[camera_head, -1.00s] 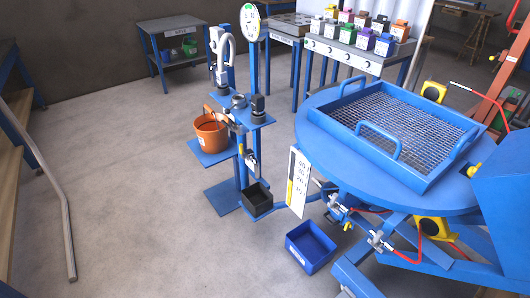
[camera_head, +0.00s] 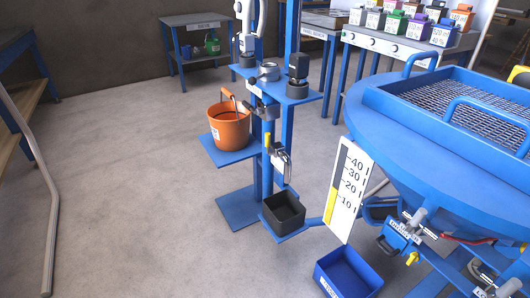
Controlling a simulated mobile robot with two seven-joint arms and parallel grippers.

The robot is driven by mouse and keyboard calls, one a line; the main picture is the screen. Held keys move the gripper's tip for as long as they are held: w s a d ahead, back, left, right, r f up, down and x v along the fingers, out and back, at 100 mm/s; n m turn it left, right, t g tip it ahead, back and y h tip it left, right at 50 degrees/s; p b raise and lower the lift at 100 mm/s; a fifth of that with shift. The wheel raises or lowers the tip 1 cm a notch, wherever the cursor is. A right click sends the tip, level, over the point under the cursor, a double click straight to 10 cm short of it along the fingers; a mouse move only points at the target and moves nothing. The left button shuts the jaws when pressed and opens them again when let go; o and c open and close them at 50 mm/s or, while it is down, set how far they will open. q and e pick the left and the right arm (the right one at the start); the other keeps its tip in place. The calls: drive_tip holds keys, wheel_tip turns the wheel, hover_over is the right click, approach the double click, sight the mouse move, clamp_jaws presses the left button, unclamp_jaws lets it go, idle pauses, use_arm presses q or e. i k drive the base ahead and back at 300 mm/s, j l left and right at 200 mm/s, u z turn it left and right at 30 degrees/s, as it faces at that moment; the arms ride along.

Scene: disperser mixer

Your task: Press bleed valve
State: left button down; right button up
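I cannot tell for sure which part is the bleed valve. A small silver valve (camera_head: 281,163) with a yellow lever (camera_head: 267,141) is on the blue stand (camera_head: 287,130), above a black bin (camera_head: 284,211). Another valve (camera_head: 404,230) with a yellow handle (camera_head: 412,258) is under the round blue vessel (camera_head: 385,112) at the right. Neither of my grippers shows in the head view.
An orange bucket (camera_head: 229,129) sits on the stand's left shelf. A blue bin (camera_head: 347,272) is on the floor, below a level scale (camera_head: 347,190). A bent grey pipe (camera_head: 48,200) is at the left. The floor between the pipe and the stand is clear.

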sight(271, 151)
drive_tip(key=i+j, duration=0.35)
drive_tip(key=i+j+z, duration=0.15)
drive_tip(key=i+j, duration=0.2)
drive_tip(key=j, duration=0.15)
drive_tip(key=i+j, duration=0.3)
drive_tip(key=j, duration=0.15)
drive_tip(key=l, duration=0.75)
